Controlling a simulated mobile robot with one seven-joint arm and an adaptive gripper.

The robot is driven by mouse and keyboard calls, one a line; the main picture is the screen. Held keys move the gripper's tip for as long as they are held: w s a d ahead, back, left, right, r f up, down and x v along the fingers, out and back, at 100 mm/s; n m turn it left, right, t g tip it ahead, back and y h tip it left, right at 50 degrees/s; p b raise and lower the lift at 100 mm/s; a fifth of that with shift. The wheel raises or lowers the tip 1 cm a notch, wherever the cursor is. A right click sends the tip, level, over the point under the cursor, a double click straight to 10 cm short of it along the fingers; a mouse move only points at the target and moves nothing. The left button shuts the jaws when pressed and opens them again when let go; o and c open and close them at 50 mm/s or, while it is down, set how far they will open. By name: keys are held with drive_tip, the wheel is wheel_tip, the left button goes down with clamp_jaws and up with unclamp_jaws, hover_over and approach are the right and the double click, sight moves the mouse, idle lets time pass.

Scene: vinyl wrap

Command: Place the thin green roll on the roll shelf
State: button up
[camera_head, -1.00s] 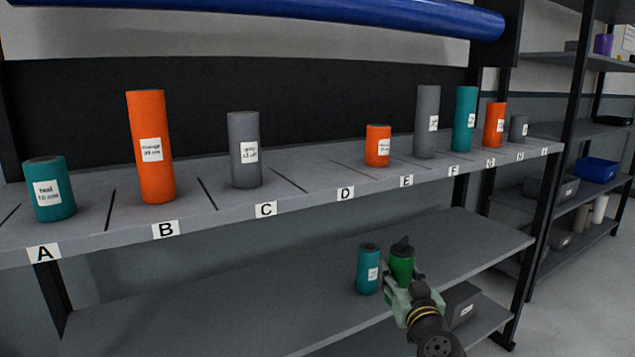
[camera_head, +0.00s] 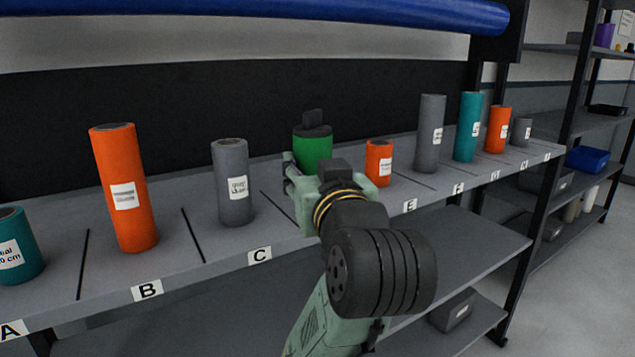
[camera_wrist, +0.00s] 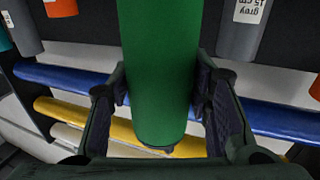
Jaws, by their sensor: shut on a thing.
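The green roll (camera_head: 312,148) is upright in my gripper (camera_head: 308,185). In the head view it is at the upper roll shelf (camera_head: 200,268), between the grey roll (camera_head: 233,185) and the small orange roll (camera_head: 379,160). My wrist and gripper hide its lower part, so I cannot tell whether it touches the shelf. A dark piece shows above its top. In the wrist view the green roll (camera_wrist: 160,70) stands between the two gripper fingers (camera_wrist: 165,100), which are shut on it. The slot label in front of it is hidden by my arm.
A tall orange roll (camera_head: 124,190) and a teal roll (camera_head: 18,245) stand at left. A tall grey roll (camera_head: 430,135), a teal roll (camera_head: 467,127) and smaller rolls stand at right. A blue bar (camera_head: 300,12) runs above the shelf. A grey box (camera_head: 452,310) sits low down.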

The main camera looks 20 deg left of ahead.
drive_tip(key=b, duration=0.1)
drive_tip(key=w+f+b, duration=0.1)
drive_tip(key=shift+w+a+b, duration=0.2)
drive_tip(key=shift+w+b, duration=0.05)
drive_tip(key=shift+b, duration=0.1)
drive_tip(key=w+a+f+p, duration=0.1)
drive_tip(key=w, duration=0.3)
drive_tip(key=w+a+f+p, duration=0.1)
drive_tip(key=w, duration=0.4)
drive_tip(key=w+a+f+p, duration=0.1)
drive_tip(key=w+p, duration=0.1)
drive_tip(key=w, duration=0.2)
drive_tip(key=shift+w+a+f, duration=0.15)
drive_tip(key=shift+w+a, duration=0.05)
drive_tip(key=shift+a, duration=0.05)
drive_tip(key=shift+d+f, duration=0.1)
drive_tip(key=shift+f, duration=0.3)
drive_tip(key=shift+f, duration=0.2)
drive_tip(key=o, duration=1.2)
drive_tip(key=shift+o, duration=0.2)
